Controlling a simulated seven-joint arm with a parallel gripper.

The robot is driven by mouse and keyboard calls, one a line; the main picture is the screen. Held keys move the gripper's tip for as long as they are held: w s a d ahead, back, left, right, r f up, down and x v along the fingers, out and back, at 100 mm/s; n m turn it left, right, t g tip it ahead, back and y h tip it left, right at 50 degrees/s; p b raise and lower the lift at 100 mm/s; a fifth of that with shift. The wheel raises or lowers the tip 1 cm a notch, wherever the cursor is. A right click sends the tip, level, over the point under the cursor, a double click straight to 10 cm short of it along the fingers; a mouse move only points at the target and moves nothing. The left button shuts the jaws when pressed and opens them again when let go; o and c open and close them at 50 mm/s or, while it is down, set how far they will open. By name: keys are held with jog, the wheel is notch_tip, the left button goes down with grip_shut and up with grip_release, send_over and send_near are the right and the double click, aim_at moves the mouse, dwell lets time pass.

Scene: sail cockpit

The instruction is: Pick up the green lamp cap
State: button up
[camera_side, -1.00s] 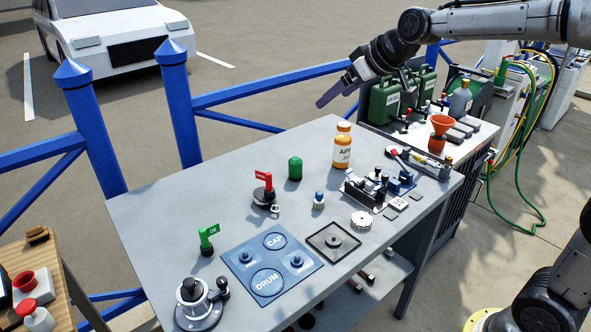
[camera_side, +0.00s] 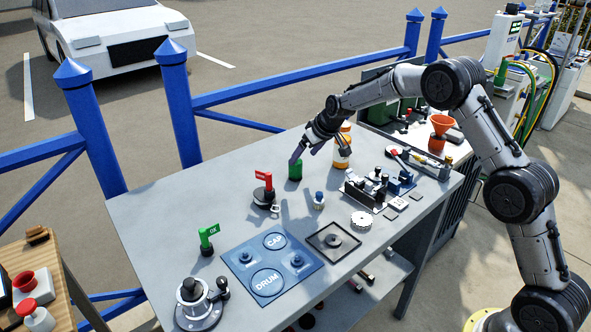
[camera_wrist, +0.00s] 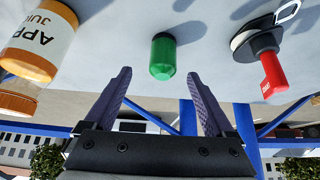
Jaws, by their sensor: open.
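The green lamp cap (camera_side: 295,171) is a small domed cylinder on the grey table, left of the orange and white juice bottle in the side view. In the wrist view the green cap (camera_wrist: 162,57) lies beyond the fingertips, roughly centred between them. My gripper (camera_side: 305,151) is just above and beside the cap in the side view, its purple fingers apart. In the wrist view my gripper (camera_wrist: 162,76) is open and empty, with a gap between the fingertips and the cap.
The juice bottle (camera_side: 342,148) stands close to my gripper on the right. A red-flagged black piece (camera_side: 264,190) stands to the cap's left and a small knob (camera_side: 319,200) in front. A blue CAP/DRUM mat (camera_side: 271,265) lies nearer the front. A blue railing (camera_side: 240,120) runs behind the table.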

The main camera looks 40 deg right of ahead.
aim_at(299, 162)
jog(key=shift+a+x, duration=0.15)
jog(key=shift+x, duration=1.7)
jog(key=shift+a+x, duration=0.1)
jog(key=shift+x, duration=1.8)
jog(key=shift+c, duration=0.3)
grip_shut()
jog(key=shift+r, duration=0.1)
